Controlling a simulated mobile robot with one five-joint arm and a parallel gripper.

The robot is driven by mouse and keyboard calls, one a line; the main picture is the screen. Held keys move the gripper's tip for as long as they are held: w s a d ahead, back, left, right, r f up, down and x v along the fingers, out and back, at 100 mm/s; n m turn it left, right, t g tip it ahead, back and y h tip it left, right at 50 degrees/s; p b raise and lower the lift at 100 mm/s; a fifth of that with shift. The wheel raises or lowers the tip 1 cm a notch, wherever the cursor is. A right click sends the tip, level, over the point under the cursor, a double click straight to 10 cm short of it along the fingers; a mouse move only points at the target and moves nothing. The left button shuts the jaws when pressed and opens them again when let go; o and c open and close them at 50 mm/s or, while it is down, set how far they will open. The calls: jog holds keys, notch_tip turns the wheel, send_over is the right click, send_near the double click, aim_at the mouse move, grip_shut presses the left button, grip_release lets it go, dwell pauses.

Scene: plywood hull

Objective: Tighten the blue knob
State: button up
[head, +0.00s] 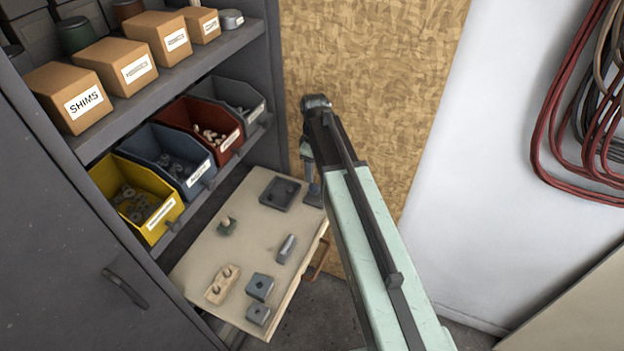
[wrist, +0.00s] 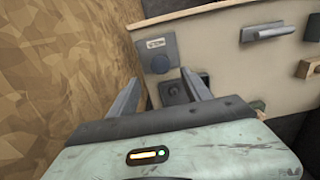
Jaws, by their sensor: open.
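In the wrist view the knob appears between the fingertips; I cannot tell the gap in depth. In the head view my gripper (head: 309,175) hangs over the far right corner of the board, and the arm covers most of that area, so the knob is not clear there.
The pale board (head: 250,245) also carries a dark square piece (head: 281,193), a metal bar (head: 286,249) and several small blocks. A plywood wall (head: 370,80) stands close beside my gripper. Shelves with a yellow bin (head: 135,200) and other bins rise on the left.

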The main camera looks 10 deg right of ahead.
aim_at(314, 187)
notch_tip(314, 187, down, 8)
jog(key=b, duration=0.7)
jog(key=shift+r, duration=0.1)
jog(key=shift+r, duration=0.1)
grip_shut()
